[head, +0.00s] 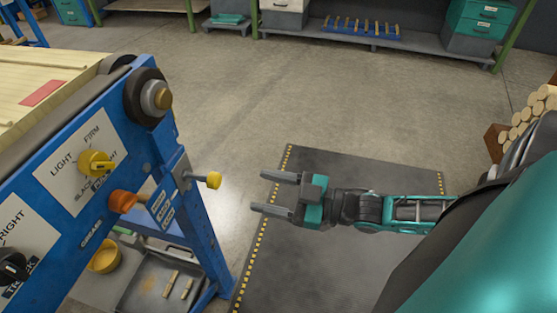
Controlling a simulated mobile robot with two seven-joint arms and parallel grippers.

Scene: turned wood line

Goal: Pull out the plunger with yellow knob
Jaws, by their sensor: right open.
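The plunger's yellow knob (214,180) sits on the end of a short metal rod at the right edge of the blue machine (188,215). A small label plate below the rod is too small to read surely. My right gripper (258,193) is open and empty, to the right of the yellow knob. Its two fingers point left toward the knob, with a clear gap between them and it. My left gripper is not in view.
A yellow selector knob (95,162), an orange knob (122,201) and a black knob (12,266) are on the machine's panel. A grey tray (150,285) lies below. Stacked round wood (530,112) stands at right. The floor behind is clear.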

